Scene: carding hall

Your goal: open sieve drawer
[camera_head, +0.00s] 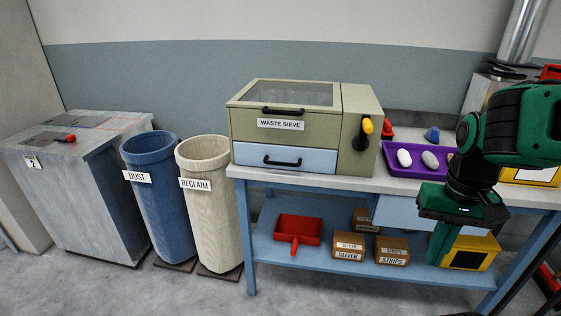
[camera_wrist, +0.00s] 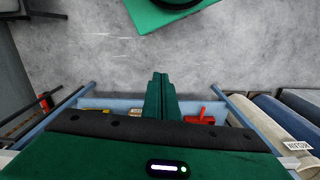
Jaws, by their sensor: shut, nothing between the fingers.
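The waste sieve (camera_head: 300,124) is an olive-green box with a dark window in its top, standing on the left end of the bench. Its sieve drawer (camera_head: 285,158) is the light blue front at the bottom, with a black bar handle (camera_head: 282,161); it looks closed, flush with the box. My gripper (camera_head: 440,250) hangs in front of the bench to the right of the sieve, pointing down, well apart from the drawer. In the wrist view my gripper (camera_wrist: 160,82) shows its two green fingers together, with nothing between them. The drawer is not seen in the wrist view.
A purple tray (camera_head: 405,172) with several pale lumps is right of the sieve. A blue dust bin (camera_head: 150,190) and a cream reclaim bin (camera_head: 212,210) stand left of the bench (camera_head: 350,186). Its lower shelf (camera_head: 270,250) holds boxes and a red dustpan (camera_head: 297,229). Floor in front is clear.

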